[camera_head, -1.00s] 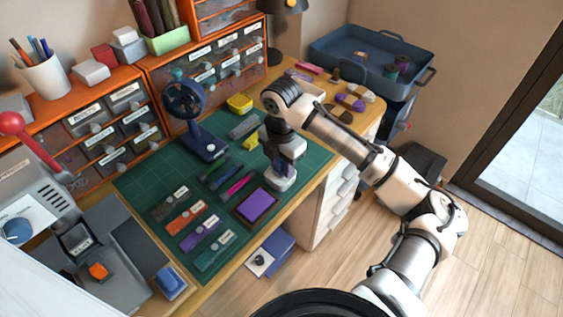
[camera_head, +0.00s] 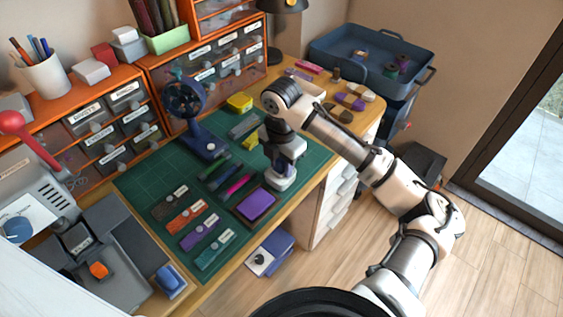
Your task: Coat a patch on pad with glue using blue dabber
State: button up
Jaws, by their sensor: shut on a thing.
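The pad looks to be the purple square (camera_head: 256,204) in a dark frame near the front edge of the green mat. My gripper (camera_head: 281,184) points down just right of and behind the pad, low over the mat's right part. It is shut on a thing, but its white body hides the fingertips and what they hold. I cannot make out the blue dabber for certain. Several slim tools lie left of my gripper, among them a magenta one (camera_head: 239,185) and a dark one (camera_head: 224,178). No glue shows clearly on the pad.
Several labelled cord packs (camera_head: 201,233) lie left of the pad on the green mat (camera_head: 145,178). A dark blue fan (camera_head: 187,105) stands behind. A yellow box (camera_head: 239,102) sits at the back.

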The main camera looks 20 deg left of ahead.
notch_tip(320, 180, up, 7)
jog(key=p, duration=0.6)
dwell(0.5)
jog(key=shift+f, duration=0.1)
dwell(0.6)
